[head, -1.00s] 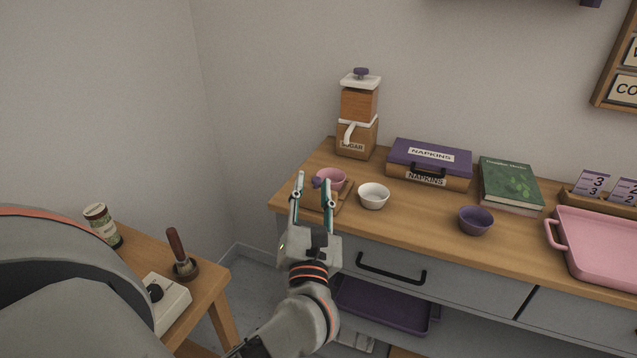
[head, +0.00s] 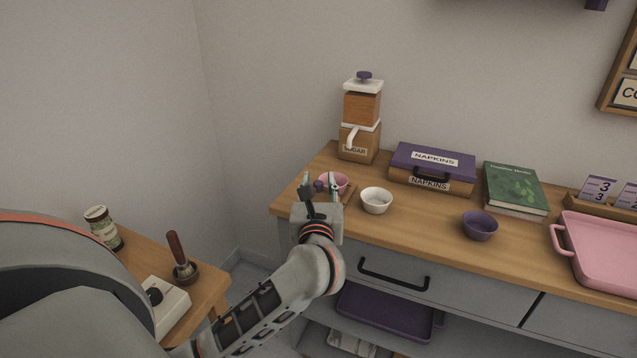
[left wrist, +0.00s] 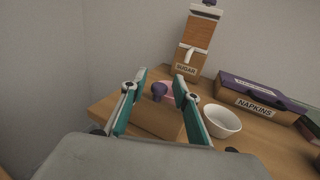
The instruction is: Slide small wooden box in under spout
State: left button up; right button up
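My right gripper is not in view.
The counter's left edge is near.

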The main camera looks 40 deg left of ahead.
pick_arm(q)
grip_shut()
jog(key=w+a, duration=0.1)
jog(key=w, duration=0.2)
jog(key=w+b, duration=0.1)
jog(key=w, duration=0.3)
jog(key=w+a+b, duration=0.1)
jog(key=w, duration=0.3)
jog(key=shift+w+a+f, duration=0.1)
jog(key=shift+w+a, duration=0.05)
jog(key=shift+a, duration=0.2)
jog(key=shift+w+a, duration=0.1)
jog(key=shift+w, duration=0.25)
jog(key=shift+r, duration=0.3)
jog(key=shift+c, duration=0.3)
grip_release()
jog(key=shift+o, duration=0.3)
jog(key=shift+w+f, duration=0.1)
jog(key=shift+w, duration=0.1)
